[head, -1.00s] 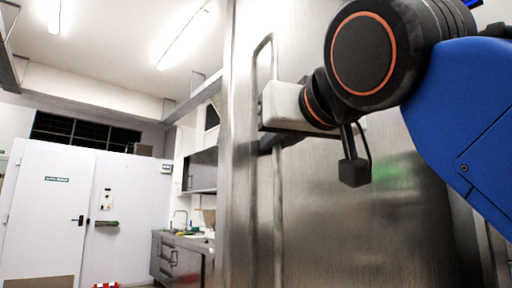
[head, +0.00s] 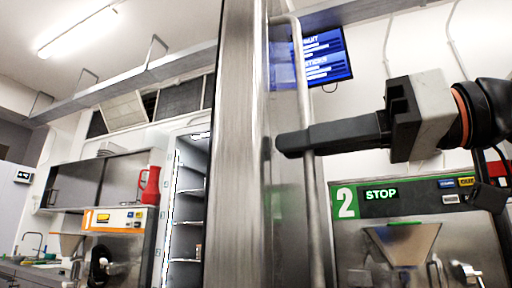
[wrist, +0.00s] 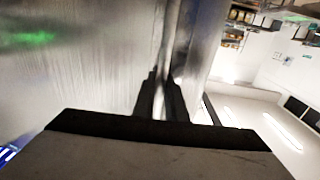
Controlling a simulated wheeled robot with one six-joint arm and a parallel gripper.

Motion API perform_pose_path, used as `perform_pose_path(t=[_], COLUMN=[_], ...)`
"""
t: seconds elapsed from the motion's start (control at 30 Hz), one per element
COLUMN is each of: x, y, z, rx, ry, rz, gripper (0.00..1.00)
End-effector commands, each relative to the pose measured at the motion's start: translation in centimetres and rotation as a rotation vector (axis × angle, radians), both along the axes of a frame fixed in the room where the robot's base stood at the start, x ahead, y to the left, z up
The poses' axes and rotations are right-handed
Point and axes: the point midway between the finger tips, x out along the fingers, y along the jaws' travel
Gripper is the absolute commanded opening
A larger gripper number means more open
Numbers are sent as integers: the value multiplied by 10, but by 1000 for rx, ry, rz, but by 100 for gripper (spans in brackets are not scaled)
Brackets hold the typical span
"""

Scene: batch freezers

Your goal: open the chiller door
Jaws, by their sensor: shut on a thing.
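The chiller door (head: 241,150) is a brushed steel panel that stands nearly edge-on in the middle of the head view, swung away from the cabinet. Its handle (head: 316,220) is a tall vertical steel bar on the door's right side. My gripper (head: 295,143) comes in from the right with its dark fingers across the bar, shut on the handle. In the wrist view my gripper (wrist: 162,95) has its two fingers close together at the handle, in front of the steel door face (wrist: 75,65). The chiller's lit inside with shelves (head: 188,192) shows left of the door.
A batch freezer with an orange-striped panel (head: 113,218) and a red jug (head: 150,185) stand at the left. A green-panelled freezer marked 2 (head: 405,200) stands at the right, behind my arm. A blue screen (head: 325,58) hangs on the wall above.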

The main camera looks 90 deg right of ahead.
Motion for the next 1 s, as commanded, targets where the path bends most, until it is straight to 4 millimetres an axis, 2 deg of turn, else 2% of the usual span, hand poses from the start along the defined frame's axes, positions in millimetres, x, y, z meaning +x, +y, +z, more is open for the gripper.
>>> perform_pose_path(t=[0.2, 0.6, 0.63, 0.7, 1.0], x=[-17, -19, -19, -19, -19], y=[4, 5, 5, 5, 4], z=[0, -3, -4, -3, -3], rx=[-4, -2, -1, -1, -1], ry=[-1, 6, 7, 7, 4], rz=[28, 32, 32, 31, 30], gripper=[0, 0, 16, 30, 30])
